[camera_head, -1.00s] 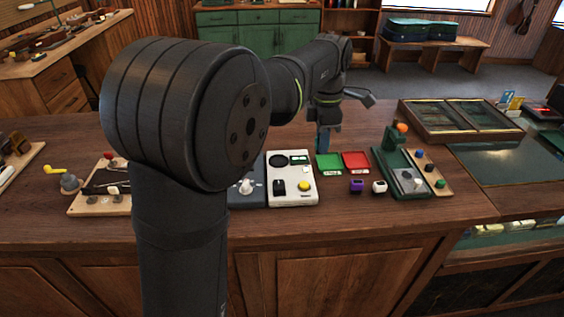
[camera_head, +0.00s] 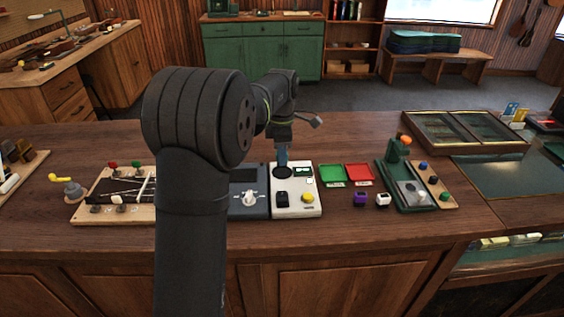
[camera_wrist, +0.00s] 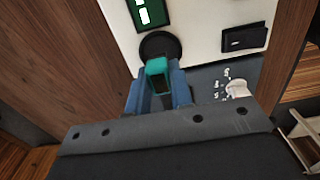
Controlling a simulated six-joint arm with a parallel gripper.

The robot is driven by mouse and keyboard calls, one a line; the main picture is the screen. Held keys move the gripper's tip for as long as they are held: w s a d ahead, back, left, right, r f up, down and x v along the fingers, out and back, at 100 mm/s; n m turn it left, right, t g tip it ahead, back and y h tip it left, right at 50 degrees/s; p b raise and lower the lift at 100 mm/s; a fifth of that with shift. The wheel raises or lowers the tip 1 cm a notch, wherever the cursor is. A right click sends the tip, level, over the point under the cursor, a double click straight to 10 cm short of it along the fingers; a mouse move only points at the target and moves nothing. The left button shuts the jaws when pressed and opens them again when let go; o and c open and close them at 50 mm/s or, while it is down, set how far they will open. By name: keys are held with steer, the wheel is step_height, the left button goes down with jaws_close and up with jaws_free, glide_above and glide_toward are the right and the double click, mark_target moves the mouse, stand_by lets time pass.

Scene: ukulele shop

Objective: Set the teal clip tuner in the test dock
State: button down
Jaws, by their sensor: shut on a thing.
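The teal clip tuner (camera_wrist: 158,70) is held between the blue fingers of my gripper (camera_wrist: 160,92) in the wrist view. In the head view my gripper (camera_head: 282,158) points down over the back left of the white test unit (camera_head: 307,204); the tuner cannot be made out there. The round black dock recess (camera_wrist: 160,42) is just beyond the tuner in the wrist view, partly covered by it. I cannot tell whether the tuner touches the dock. The unit's green-lit display (camera_wrist: 150,12) and black switch (camera_wrist: 243,39) show beside the recess.
A dark grey box with a white knob (camera_head: 250,198) stands directly left of the test unit. Green (camera_head: 331,174) and red (camera_head: 359,173) trays lie to its right. Purple (camera_head: 360,199) and white (camera_head: 383,199) tuners stand before them, near a green stand (camera_head: 395,170).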

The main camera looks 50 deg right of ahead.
steer(key=shift+f, duration=1.5)
steer(key=c, duration=1.3)
jaws_free()
steer(key=shift+f, duration=0.15)
step_height(320, 180, up, 12)
steer(key=shift+r, duration=0.2)
